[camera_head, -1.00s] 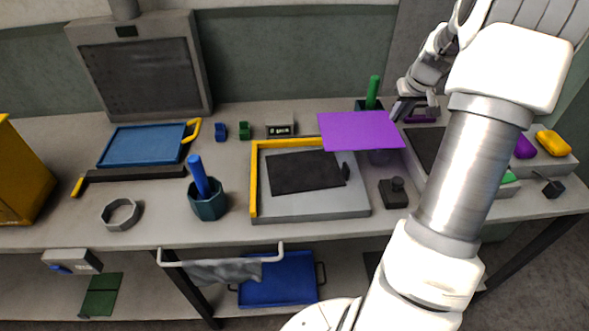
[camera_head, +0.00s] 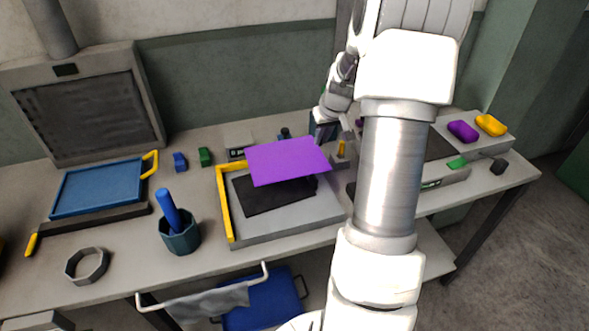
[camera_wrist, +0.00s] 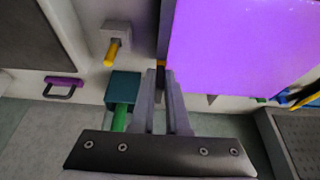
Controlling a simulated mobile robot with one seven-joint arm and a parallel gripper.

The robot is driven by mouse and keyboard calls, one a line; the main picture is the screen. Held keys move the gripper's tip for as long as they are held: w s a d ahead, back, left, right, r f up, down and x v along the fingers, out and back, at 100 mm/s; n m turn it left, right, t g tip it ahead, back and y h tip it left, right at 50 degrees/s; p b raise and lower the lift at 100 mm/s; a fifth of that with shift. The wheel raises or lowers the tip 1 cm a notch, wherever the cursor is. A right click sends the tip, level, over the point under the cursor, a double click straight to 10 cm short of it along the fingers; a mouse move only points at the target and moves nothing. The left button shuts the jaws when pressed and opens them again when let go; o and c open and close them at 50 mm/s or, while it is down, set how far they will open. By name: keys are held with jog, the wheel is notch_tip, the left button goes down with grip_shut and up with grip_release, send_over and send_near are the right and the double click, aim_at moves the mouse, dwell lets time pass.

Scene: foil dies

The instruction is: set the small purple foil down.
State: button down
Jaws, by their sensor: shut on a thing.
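The small purple foil (camera_head: 287,161) is a flat sheet in the air above the back part of a tray (camera_head: 282,228) with yellow left and back edges. A dark sheet (camera_head: 270,196) lies in the tray, partly hidden by the foil. My gripper (camera_head: 318,138) is shut on the foil's edge near its back right corner. In the wrist view my gripper (camera_wrist: 160,75) has its fingers together at the side of the foil (camera_wrist: 240,45). The foil appears apart from the tray; the exact gap is hard to tell.
A teal cup (camera_head: 179,240) with a blue handle (camera_head: 167,210) stands left of the tray, near a grey ring (camera_head: 87,264). A blue screen (camera_head: 98,187) lies farther left. Purple (camera_head: 462,131) and yellow (camera_head: 490,125) pieces sit at right. My arm hides part of the bench.

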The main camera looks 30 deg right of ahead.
aim_at(302, 153)
jog(key=a+f, duration=0.1)
jog(key=a, duration=0.1)
jog(key=a+f, duration=0.1)
jog(key=a, duration=0.1)
jog(key=a+f, duration=0.1)
jog(key=a, duration=0.1)
jog(key=shift+w+a+f, duration=0.1)
jog(key=shift+w+f, duration=0.15)
jog(key=shift+f, duration=2.1)
jog(key=shift+f, duration=0.2)
jog(key=c, duration=0.9)
grip_release()
jog(key=shift+r, duration=0.1)
jog(key=shift+s+r, duration=0.1)
jog(key=shift+r, duration=0.35)
jog(key=v, duration=1.1)
jog(key=shift+s+a+r+p, duration=0.1)
jog(key=shift+s+a+p, duration=0.1)
jog(key=shift+p, duration=0.1)
